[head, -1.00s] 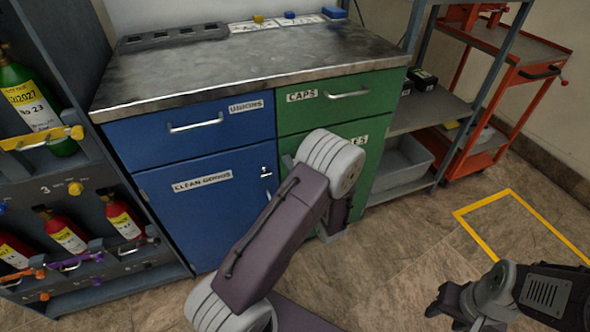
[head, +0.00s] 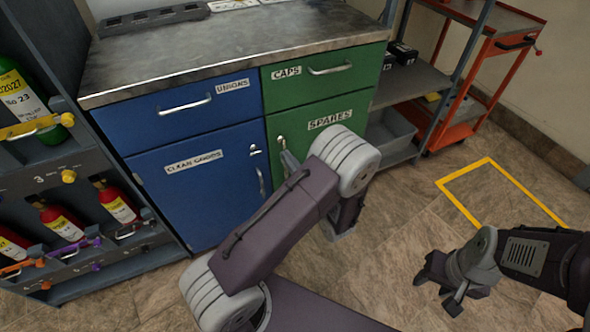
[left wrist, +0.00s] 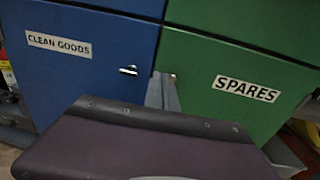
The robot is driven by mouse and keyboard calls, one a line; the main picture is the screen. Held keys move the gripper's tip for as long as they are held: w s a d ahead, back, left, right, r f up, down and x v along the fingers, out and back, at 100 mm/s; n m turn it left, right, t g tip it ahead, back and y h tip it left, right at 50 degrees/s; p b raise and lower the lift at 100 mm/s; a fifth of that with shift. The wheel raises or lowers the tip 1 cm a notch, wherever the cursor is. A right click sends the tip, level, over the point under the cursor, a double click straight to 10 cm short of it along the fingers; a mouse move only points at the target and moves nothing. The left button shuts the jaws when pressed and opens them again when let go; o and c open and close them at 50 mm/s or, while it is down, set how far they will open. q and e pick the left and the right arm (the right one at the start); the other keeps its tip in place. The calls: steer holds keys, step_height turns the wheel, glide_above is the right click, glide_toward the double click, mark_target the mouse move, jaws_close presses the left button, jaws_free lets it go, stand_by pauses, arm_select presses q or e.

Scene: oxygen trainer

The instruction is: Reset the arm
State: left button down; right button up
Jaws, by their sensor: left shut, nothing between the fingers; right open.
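My left arm bends in front of the cabinet in the head view. In the left wrist view the gripper (left wrist: 162,92) shows as a narrow grey shape in front of the seam between the blue door (left wrist: 100,65) and the green door (left wrist: 225,95). My own purple link hides the lower part of that view. My right gripper (head: 438,282) is open and empty above the tiled floor at the lower right.
The blue clean goods door (head: 200,200) and the drawers above it are shut, under a metal worktop (head: 230,50). A cylinder rack (head: 80,195) stands at the left. A shelf (head: 415,82) and orange trolley (head: 500,45) stand at the right. Floor around the yellow outline (head: 465,207) is clear.

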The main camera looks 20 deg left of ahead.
arm_select(q)
steer(key=v, duration=0.5)
steer(key=shift+s+p, duration=0.3)
steer(key=shift+p, duration=0.1)
steer(key=shift+a, duration=0.1)
